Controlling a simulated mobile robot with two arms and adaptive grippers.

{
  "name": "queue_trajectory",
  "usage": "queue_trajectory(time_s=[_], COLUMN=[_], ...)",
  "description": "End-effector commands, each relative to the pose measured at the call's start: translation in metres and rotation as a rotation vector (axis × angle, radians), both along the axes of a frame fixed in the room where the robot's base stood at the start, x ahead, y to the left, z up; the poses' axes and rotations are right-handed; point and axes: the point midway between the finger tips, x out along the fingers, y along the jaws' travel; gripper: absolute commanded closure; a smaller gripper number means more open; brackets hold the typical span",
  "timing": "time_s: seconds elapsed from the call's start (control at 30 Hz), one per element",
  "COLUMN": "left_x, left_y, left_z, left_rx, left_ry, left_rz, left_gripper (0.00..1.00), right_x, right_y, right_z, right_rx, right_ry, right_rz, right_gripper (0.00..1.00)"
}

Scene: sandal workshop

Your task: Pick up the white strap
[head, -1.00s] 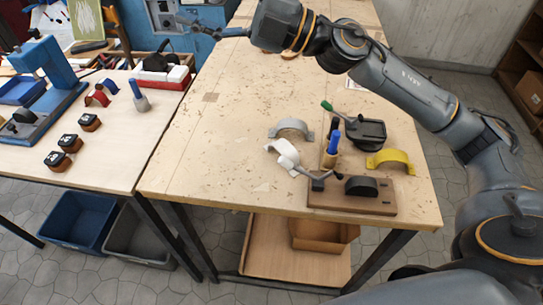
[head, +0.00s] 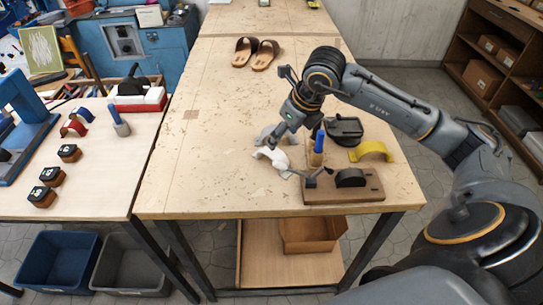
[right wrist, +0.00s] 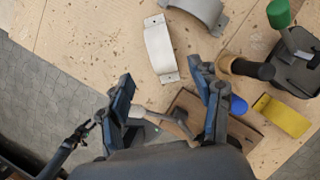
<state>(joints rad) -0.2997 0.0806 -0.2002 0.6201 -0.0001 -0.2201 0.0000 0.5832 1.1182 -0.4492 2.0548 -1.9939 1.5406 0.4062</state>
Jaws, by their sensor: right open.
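The white strap (head: 270,159) is a curved band with flat tabs at its ends. It lies on the wooden workbench (head: 215,190), in front of the grey strap (head: 266,133). In the right wrist view the white strap (right wrist: 160,48) lies just beyond the fingertips, with one tab toward my gripper. My left gripper is not in view.
Close right of the strap stand a blue-handled tool (head: 319,148), a wooden fixture (head: 330,194) with a lever and black form, and a black device (head: 344,128). A yellow strap (head: 372,150) lies farther right. Brown sandals (head: 265,55) lie behind. The bench's left part is clear.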

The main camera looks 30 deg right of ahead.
Motion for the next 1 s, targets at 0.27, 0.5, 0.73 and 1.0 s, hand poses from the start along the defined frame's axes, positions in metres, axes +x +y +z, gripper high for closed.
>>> queue_trajectory(time_s=[0.27, 0.5, 0.73, 1.0], left_x=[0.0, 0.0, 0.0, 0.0], left_y=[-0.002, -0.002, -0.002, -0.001], left_z=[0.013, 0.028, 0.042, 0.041], left_rx=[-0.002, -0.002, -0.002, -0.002], left_ry=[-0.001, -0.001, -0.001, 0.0], left_rz=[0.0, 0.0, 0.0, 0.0], left_gripper=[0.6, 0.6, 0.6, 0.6], right_x=[0.016, 0.023, 0.035, 0.037], right_y=[0.005, 0.007, 0.008, 0.008], right_z=[-0.04, -0.057, -0.087, -0.093], right_rx=[0.004, 0.005, 0.004, 0.003], right_ry=[0.001, 0.005, 0.0, -0.002], right_rz=[0.001, 0.0, 0.001, 0.001], right_gripper=[0.36, 0.36, 0.36, 0.36])
